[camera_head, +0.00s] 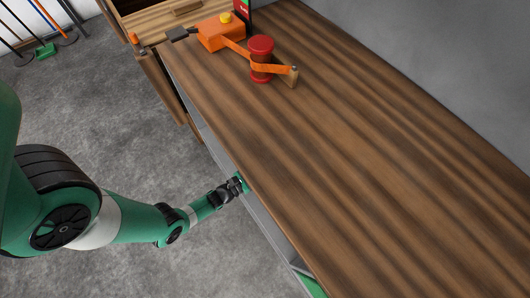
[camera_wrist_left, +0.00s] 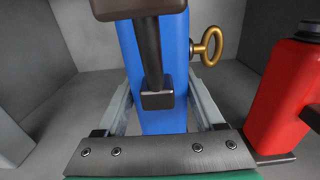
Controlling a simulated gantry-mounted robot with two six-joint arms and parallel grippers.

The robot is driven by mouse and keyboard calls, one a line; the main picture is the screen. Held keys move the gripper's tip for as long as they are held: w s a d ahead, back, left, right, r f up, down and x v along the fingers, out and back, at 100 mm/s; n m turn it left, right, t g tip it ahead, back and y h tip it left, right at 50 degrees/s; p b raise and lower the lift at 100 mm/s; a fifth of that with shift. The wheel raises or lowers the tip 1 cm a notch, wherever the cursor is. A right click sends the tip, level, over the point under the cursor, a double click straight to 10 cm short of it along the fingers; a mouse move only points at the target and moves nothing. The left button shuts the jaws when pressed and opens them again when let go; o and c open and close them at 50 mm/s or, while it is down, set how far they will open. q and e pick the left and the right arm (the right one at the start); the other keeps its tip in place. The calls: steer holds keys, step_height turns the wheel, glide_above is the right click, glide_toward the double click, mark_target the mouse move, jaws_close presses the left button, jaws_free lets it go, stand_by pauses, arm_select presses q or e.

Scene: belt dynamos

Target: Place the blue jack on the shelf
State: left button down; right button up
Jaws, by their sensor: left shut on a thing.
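The blue jack (camera_wrist_left: 178,62) stands upright in the left wrist view, with a dark handle in front and a brass ring-shaped key on its right side. My left gripper (camera_wrist_left: 160,95) is shut on it, with a grey finger on each side. Grey walls of a shelf space (camera_wrist_left: 82,32) surround it. I cannot tell whether its base touches the shelf floor. In the head view my left gripper (camera_head: 238,185) reaches under the left edge of the wooden bench, and the jack is hidden there. My right gripper is not in view.
A red jack (camera_wrist_left: 278,95) stands close at the right in the left wrist view. On the wooden bench top (camera_head: 330,150) are an orange device (camera_head: 222,36) and a red cylinder (camera_head: 261,48) with an orange belt. The rest of the bench top is clear.

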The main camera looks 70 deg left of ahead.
arm_select(q)
steer(key=shift+w+a+f+b, duration=0.1)
steer(key=shift+a+f+b, duration=0.05)
steer(key=shift+f+b, duration=0.5)
steer(key=shift+w+a+f+b, duration=0.15)
steer(key=shift+f+b, duration=0.4)
steer(key=shift+f, duration=0.05)
steer(key=shift+w+a+f+b, duration=0.1)
steer(key=shift+a+f+b, duration=0.05)
steer(key=shift+f+b, duration=0.5)
steer(key=shift+s+d, duration=0.2)
steer(key=shift+d, duration=0.05)
steer(key=shift+w+a, duration=0.1)
steer(key=shift+w, duration=0.05)
jaws_free()
steer(key=shift+f, duration=0.2)
steer(key=shift+r, duration=0.1)
